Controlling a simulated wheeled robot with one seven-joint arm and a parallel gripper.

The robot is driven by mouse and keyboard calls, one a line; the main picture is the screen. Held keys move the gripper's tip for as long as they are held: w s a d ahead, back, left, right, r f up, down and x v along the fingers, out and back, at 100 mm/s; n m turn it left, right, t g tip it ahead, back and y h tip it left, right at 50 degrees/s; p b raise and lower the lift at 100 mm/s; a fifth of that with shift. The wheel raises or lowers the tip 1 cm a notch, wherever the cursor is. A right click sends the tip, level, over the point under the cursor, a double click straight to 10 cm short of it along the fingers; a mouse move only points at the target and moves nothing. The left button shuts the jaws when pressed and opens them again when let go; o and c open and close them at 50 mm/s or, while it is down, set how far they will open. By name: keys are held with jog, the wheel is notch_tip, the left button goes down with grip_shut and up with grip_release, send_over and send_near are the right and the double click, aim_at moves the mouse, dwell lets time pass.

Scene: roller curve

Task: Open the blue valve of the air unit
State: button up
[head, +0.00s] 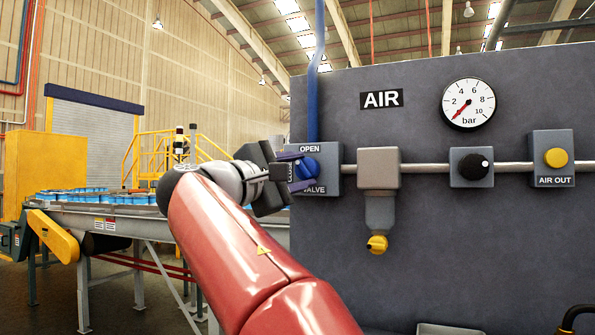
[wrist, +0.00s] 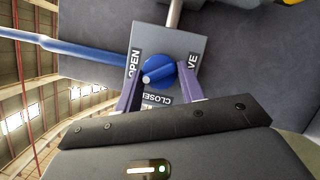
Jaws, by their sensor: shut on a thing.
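The blue valve knob (head: 306,168) sits on a grey valve box (head: 328,182) at the left end of the air panel. The box carries the words OPEN, CLOSED and VALVE. In the wrist view the round blue knob (wrist: 160,72) is between the two purple fingers, and its raised bar slants, with one end toward the lower left. My gripper (head: 300,168) comes from the left and is shut on the knob; it also shows in the wrist view (wrist: 162,84). The fingers hide part of the knob and part of the CLOSED label.
A pressure gauge (head: 468,104) reads near the low end. A filter (head: 378,190), a black knob (head: 473,166) and a yellow AIR OUT button (head: 556,157) lie right along the pipe. A blue pipe (head: 316,80) rises from the box. A roller conveyor (head: 130,215) stands at left.

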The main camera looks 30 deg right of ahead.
jog(key=m+y, duration=0.1)
jog(key=m, duration=0.2)
jog(key=shift+w+r+m+g, duration=0.1)
jog(key=shift+m+g, duration=0.3)
jog(key=shift+r+m+y, duration=0.15)
jog(key=shift+m+y, duration=0.65)
jog(key=shift+m, duration=0.9)
jog(key=o, duration=1)
jog(key=v, duration=0.8)
jog(key=shift+r, duration=0.1)
